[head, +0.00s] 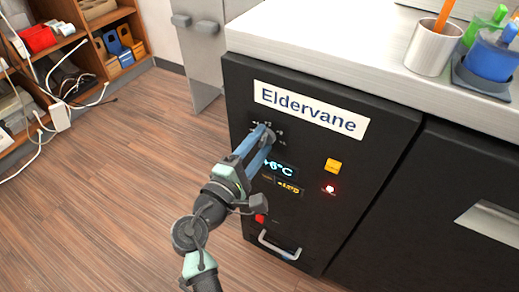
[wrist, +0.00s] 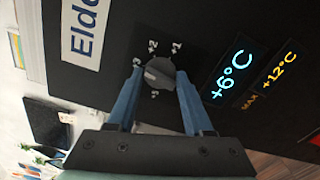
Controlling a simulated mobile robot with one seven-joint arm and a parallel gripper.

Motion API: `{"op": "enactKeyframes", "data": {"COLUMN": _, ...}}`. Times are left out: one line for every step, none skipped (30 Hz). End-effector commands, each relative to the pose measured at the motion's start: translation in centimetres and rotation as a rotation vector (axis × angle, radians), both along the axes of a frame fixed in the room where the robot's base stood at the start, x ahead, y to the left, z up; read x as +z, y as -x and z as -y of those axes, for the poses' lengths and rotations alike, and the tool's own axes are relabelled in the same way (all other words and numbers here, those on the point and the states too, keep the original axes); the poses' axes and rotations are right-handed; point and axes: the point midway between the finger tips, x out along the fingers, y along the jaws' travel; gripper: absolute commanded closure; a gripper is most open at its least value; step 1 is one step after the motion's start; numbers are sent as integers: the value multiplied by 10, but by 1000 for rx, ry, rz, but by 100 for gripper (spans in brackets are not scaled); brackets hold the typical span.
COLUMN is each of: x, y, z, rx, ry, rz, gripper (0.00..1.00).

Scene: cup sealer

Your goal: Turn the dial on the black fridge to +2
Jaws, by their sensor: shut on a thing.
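The black fridge (head: 300,190) carries an "Eldervane" label. Its grey round dial (wrist: 158,73) sits on the front panel, ringed by small marks; "+2" and "+1" are readable beside it in the wrist view. The dial's pointer direction is too small to tell. My gripper (head: 266,132), with blue fingers, is at the dial in the head view and partly hides it. In the wrist view my gripper (wrist: 160,73) has one finger on each side of the dial, shut on it. The display (wrist: 232,75) reads +6°C, with MAX +12°C beside it.
A white countertop (head: 330,50) above holds a cup (head: 433,48) and a blue container (head: 490,58). Open wooden floor lies to the left, before a shelf (head: 100,25).

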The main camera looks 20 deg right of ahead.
Motion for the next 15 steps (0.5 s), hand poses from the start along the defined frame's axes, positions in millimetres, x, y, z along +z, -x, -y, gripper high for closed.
{"op": "enactKeyframes", "data": {"x": -5, "y": 0, "z": 0, "rx": 0, "ry": -28, "rz": 35, "gripper": 100}}
{"op": "enactKeyframes", "data": {"x": -5, "y": 0, "z": -1, "rx": 0, "ry": -46, "rz": 58, "gripper": 100}}
{"op": "enactKeyframes", "data": {"x": -5, "y": 0, "z": 0, "rx": 0, "ry": -69, "rz": 87, "gripper": 100}}
{"op": "enactKeyframes", "data": {"x": -5, "y": 0, "z": -1, "rx": 0, "ry": -87, "rz": 110, "gripper": 100}}
{"op": "enactKeyframes", "data": {"x": -5, "y": 0, "z": -1, "rx": 0, "ry": -105, "rz": 133, "gripper": 100}}
{"op": "enactKeyframes", "data": {"x": -5, "y": 0, "z": -1, "rx": 0, "ry": -128, "rz": 163, "gripper": 100}}
{"op": "enactKeyframes", "data": {"x": -5, "y": 0, "z": -1, "rx": 0, "ry": -145, "rz": 185, "gripper": 100}}
{"op": "enactKeyframes", "data": {"x": -5, "y": 0, "z": -1, "rx": 0, "ry": -162, "rz": 206, "gripper": 100}}
{"op": "enactKeyframes", "data": {"x": -5, "y": 0, "z": -1, "rx": 1, "ry": -185, "rz": 235, "gripper": 100}}
{"op": "enactKeyframes", "data": {"x": -5, "y": 0, "z": -1, "rx": 1, "ry": -202, "rz": 256, "gripper": 100}}
{"op": "enactKeyframes", "data": {"x": -5, "y": 0, "z": -1, "rx": 1, "ry": -218, "rz": 278, "gripper": 100}}
{"op": "enactKeyframes", "data": {"x": -4, "y": 0, "z": -1, "rx": 1, "ry": -238, "rz": 304, "gripper": 100}}
{"op": "enactKeyframes", "data": {"x": -4, "y": 0, "z": -1, "rx": 1, "ry": -253, "rz": 324, "gripper": 100}}
{"op": "enactKeyframes", "data": {"x": -4, "y": 0, "z": -1, "rx": 1, "ry": -267, "rz": 342, "gripper": 100}}
{"op": "enactKeyframes", "data": {"x": -4, "y": 0, "z": -1, "rx": 1, "ry": -288, "rz": 367, "gripper": 100}}
